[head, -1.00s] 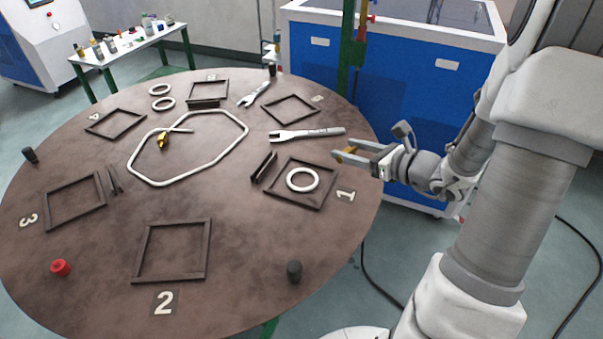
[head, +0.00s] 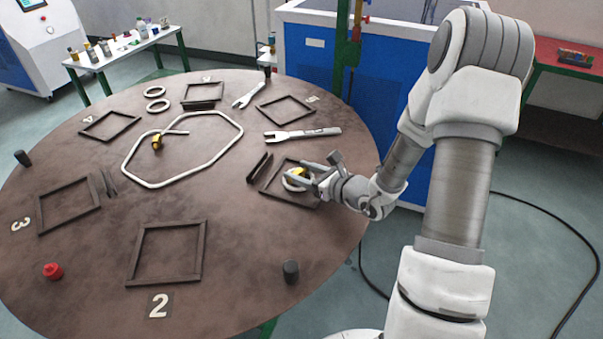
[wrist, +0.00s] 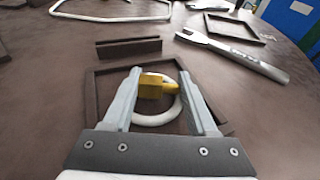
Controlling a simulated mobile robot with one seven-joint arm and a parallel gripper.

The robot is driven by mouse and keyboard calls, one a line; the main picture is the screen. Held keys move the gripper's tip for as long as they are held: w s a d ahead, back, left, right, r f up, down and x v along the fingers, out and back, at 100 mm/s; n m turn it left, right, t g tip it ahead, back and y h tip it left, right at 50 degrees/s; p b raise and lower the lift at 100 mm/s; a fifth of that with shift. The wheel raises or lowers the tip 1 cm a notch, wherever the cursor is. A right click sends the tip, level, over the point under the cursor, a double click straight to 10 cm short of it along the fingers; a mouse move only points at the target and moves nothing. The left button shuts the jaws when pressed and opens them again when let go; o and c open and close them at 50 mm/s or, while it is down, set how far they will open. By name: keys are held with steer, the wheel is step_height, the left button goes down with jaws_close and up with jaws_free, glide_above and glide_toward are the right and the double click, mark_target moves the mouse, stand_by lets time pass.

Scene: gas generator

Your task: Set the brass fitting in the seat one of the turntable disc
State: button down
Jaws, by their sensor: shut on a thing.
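The brass fitting (wrist: 155,88) is a small yellow piece between the fingers of my gripper (wrist: 160,79). In the head view the fitting (head: 298,173) shows over seat one, at the right of the brown turntable disc (head: 230,150). Seat one is a dark square frame (head: 272,176) with a white ring (wrist: 160,119) inside it. My gripper (head: 303,176) is shut on the fitting above the ring. I cannot tell whether the fitting touches the ring or the disc. The seat's label and part of the ring are hidden by my arm.
A dark slotted stand (wrist: 128,47) is beside seat one. A wrench (head: 302,134) lies behind it. Another brass piece (head: 157,142) is by a bent white tube (head: 240,130). A black cylinder (head: 290,271) stands at the front.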

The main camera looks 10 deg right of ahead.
steer(key=shift+s+f, duration=0.15)
steer(key=shift+f, duration=0.2)
